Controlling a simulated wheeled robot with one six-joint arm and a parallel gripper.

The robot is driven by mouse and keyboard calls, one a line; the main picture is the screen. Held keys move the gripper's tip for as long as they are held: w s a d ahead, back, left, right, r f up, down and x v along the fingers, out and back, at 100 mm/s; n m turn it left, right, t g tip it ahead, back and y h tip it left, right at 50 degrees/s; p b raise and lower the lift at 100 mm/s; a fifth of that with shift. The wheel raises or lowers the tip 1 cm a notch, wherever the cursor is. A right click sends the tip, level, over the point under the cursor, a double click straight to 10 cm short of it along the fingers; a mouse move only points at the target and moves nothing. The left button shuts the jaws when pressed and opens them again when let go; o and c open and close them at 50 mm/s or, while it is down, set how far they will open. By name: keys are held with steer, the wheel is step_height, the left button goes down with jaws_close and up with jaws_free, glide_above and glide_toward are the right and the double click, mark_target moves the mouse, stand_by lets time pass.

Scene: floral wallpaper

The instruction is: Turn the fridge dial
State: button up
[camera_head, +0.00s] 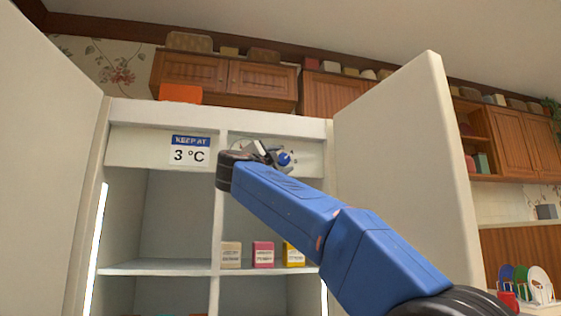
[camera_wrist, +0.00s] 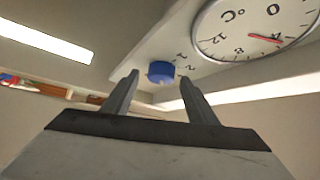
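The fridge (camera_head: 218,125) stands open, with a door at each side. A sign (camera_head: 189,149) on its upper left panel reads "KEEP AT 3 °C". The blue fridge dial (camera_head: 285,158) is on the upper right panel, partly beside my gripper (camera_head: 262,150). In the wrist view the dial (camera_wrist: 161,72) lies beyond and between the spread fingers of my gripper (camera_wrist: 157,82), apart from them. A round thermometer (camera_wrist: 255,30) in °C has a red needle; its top is cut off. My gripper is open and empty.
Several small boxes (camera_head: 263,254) stand on a right shelf. The right fridge door (camera_head: 405,165) is beside my arm. An orange box (camera_head: 180,93) sits on top of the fridge.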

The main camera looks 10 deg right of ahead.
steer(key=v, duration=1.7)
steer(key=shift+s+a, duration=0.15)
steer(key=s+d+f+n+g+y, duration=0.1)
steer(key=s+d+f+n+y, duration=0.1)
steer(key=f+n+y, duration=0.8)
steer(key=s+d+f+n+y, duration=0.1)
steer(key=s+f+n+y, duration=0.3)
steer(key=f, duration=1)
steer(key=d+f+n+g+y, duration=0.1)
steer(key=d+f+n+y, duration=0.1)
steer(key=f+n+y, duration=0.65)
steer(key=s+d+f+g+h, duration=0.2)
steer(key=s+f, duration=0.6)
steer(key=f, duration=0.4)
steer(key=s+d+f+g+h, duration=0.3)
steer(key=s+d+f, duration=0.4)
steer(key=f, duration=0.5)
steer(key=s+d+f+g+h, duration=0.3)
steer(key=s+d+f+g, duration=0.2)
steer(key=s+f, duration=0.4)
step_height(320, 180, down, 3)
steer(key=shift+s+f+m, duration=0.2)
steer(key=shift+s+m, duration=0.15)
